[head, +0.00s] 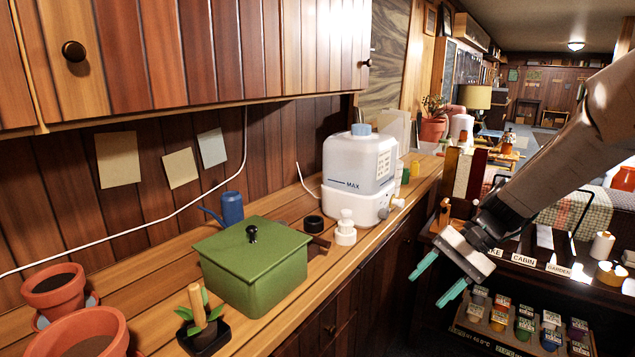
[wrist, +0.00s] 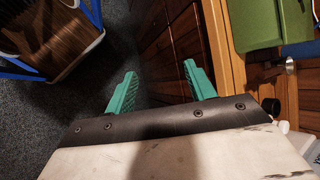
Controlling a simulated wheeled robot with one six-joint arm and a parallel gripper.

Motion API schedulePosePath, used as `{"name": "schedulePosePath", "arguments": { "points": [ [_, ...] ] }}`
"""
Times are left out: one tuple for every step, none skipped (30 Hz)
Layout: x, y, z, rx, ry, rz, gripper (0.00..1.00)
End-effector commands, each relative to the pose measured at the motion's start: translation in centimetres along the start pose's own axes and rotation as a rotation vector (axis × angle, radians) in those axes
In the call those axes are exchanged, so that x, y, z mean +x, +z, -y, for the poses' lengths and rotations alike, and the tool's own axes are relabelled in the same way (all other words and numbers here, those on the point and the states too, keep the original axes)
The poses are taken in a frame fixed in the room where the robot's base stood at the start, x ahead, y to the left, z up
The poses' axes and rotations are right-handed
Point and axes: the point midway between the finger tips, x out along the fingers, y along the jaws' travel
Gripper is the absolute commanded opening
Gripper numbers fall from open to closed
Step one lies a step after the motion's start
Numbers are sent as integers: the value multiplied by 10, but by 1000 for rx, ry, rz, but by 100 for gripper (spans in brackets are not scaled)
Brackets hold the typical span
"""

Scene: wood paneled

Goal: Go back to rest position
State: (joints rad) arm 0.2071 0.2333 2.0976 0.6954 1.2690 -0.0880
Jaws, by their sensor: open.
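My gripper (head: 438,279) hangs at the end of my arm on the right of the head view, in the air just off the front of the wooden counter (head: 318,270). Its two teal fingers are spread apart with nothing between them. In the wrist view my gripper (wrist: 158,88) also shows open and empty, above the dark floor beside the cabinet fronts (wrist: 180,45).
On the counter are a green lidded box (head: 262,277), a blue watering can (head: 231,208), a white MAX tank (head: 358,170) and terracotta pots (head: 53,290). A rack with several small labelled jars (head: 524,325) stands at right. A blue-framed basket (wrist: 50,35) is on the floor.

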Motion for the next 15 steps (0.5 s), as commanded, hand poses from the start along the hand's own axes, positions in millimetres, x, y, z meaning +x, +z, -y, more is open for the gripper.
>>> {"name": "schedulePosePath", "arguments": {
  "points": [
    [-4,24,-6,-34,60,-16,55],
    [-7,36,-12,-52,98,-25,55],
    [-9,53,-19,-76,148,-38,55],
    [-11,64,-24,-93,184,-49,55],
    [-13,76,-30,-111,219,-60,55],
    [-16,90,-38,-135,265,-76,55],
    [-18,100,-44,-153,299,-90,55],
    [-20,111,-50,-170,332,-103,55],
    [-22,123,-58,-193,373,-121,55],
    [-24,133,-64,-211,403,-137,55],
    [-26,142,-70,-229,433,-152,55],
    [-28,153,-77,-253,471,-174,55],
    [-30,161,-83,-271,498,-191,55],
    [-32,169,-88,-288,523,-209,55],
    [-34,178,-95,-312,556,-233,55]
  ]
}}
